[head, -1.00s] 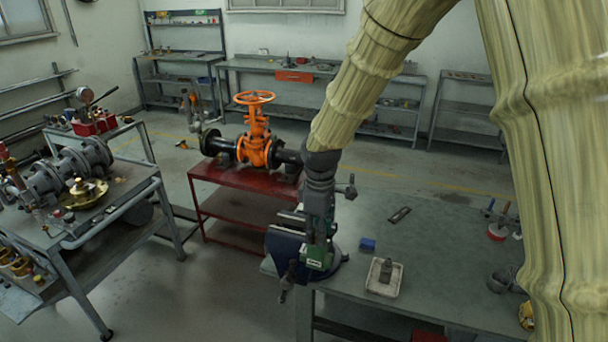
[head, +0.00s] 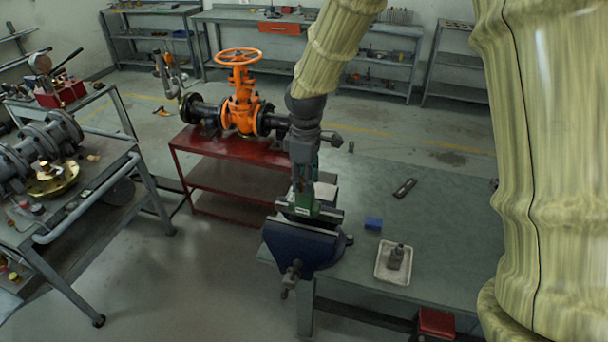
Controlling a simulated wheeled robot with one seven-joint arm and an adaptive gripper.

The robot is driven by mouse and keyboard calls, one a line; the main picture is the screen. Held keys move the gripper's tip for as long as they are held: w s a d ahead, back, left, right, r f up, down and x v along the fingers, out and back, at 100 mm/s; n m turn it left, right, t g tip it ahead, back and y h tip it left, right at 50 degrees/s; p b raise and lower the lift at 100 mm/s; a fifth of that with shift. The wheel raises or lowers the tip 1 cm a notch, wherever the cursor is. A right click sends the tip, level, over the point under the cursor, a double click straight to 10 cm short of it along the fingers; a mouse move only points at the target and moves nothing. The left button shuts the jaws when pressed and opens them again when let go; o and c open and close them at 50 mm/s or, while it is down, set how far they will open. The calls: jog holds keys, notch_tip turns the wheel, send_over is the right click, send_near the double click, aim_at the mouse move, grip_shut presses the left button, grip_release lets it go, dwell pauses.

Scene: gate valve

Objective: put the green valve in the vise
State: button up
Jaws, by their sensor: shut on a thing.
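The blue vise (head: 300,245) is mounted at the left front corner of the grey bench. The green valve (head: 304,207) is at the top of the vise, at its grey jaws. My gripper (head: 303,190) points down from above and is shut on the green valve. The fingers and the valve are small and dark here. I cannot tell whether the valve sits between the jaws or just above them, or whether the jaws touch it.
On the grey bench (head: 445,225) lie a small blue block (head: 374,223), a white tray (head: 380,277) with a grey part, and a dark flat tool (head: 404,188). An orange valve (head: 240,95) stands on a red table (head: 185,150) behind. A cart (head: 75,225) stands left.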

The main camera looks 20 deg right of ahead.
aim_at(305, 205)
jog(key=shift+s+f+b, duration=0.1)
jog(key=shift+f+b, duration=1.55)
jog(key=shift+f, duration=2.95)
jog(key=o, duration=1.2)
jog(key=shift+r+p, duration=1.65)
jog(key=shift+r, duration=1.85)
